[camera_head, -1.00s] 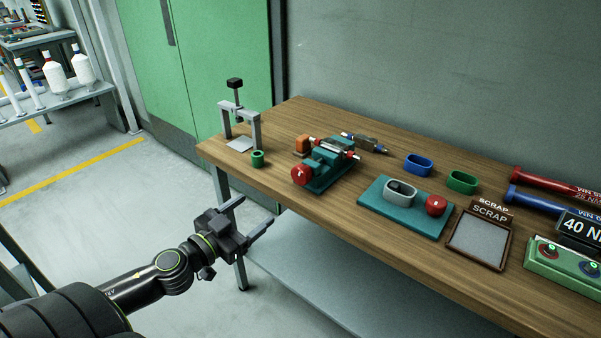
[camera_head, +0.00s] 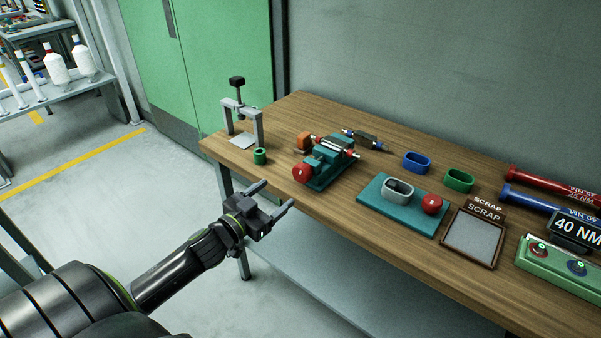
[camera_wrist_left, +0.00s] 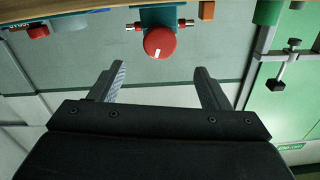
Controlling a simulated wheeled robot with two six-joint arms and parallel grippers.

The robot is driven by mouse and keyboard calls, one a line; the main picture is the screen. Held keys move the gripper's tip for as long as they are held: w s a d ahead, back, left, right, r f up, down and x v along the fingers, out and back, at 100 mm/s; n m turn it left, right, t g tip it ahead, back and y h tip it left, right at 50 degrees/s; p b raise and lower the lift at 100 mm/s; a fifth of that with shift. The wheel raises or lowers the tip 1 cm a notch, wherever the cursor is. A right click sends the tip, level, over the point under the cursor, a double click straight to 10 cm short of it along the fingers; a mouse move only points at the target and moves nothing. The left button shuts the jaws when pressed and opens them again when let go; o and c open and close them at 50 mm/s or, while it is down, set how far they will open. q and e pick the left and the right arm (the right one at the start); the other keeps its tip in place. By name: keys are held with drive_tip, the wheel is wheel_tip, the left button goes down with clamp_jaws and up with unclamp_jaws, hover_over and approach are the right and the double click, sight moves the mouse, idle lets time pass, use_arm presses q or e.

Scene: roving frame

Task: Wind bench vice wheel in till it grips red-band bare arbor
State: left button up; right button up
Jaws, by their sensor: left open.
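The bench vice (camera_head: 325,178) has a teal body and a red wheel (camera_head: 302,173) with a white mark on its near end. The red wheel also shows in the left wrist view (camera_wrist_left: 160,42), which appears upside down. A grey bar with red bands, the red-band arbor (camera_head: 337,145), lies across the vice. Its red-banded ends show in the left wrist view (camera_wrist_left: 182,23). I cannot tell whether the jaws touch it. My left gripper (camera_head: 278,194) is open and empty, off the bench's front edge, short of the wheel. My right gripper is not in view.
An orange block (camera_head: 303,141) and a blue-banded dark arbor (camera_head: 366,141) lie close to the vice. A grey press frame (camera_head: 241,120) and green ring (camera_head: 260,156) stand left. A teal plate (camera_head: 376,211) and scrap tray (camera_head: 447,241) stand right. Floor before the bench is clear.

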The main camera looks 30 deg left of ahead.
sight(299, 176)
use_arm(q)
drive_tip(key=w+b, duration=0.1)
drive_tip(key=w, duration=0.2)
drive_tip(key=w+b, duration=0.1)
drive_tip(key=w, duration=0.2)
drive_tip(key=w+b, duration=0.1)
drive_tip(key=w, duration=0.2)
drive_tip(key=shift+w+d+f, duration=0.15)
drive_tip(key=shift+w+d, duration=0.05)
drive_tip(key=shift+d, duration=0.15)
drive_tip(key=shift+w+b, duration=0.35)
drive_tip(key=shift+w, duration=0.5)
drive_tip(key=c, duration=1)
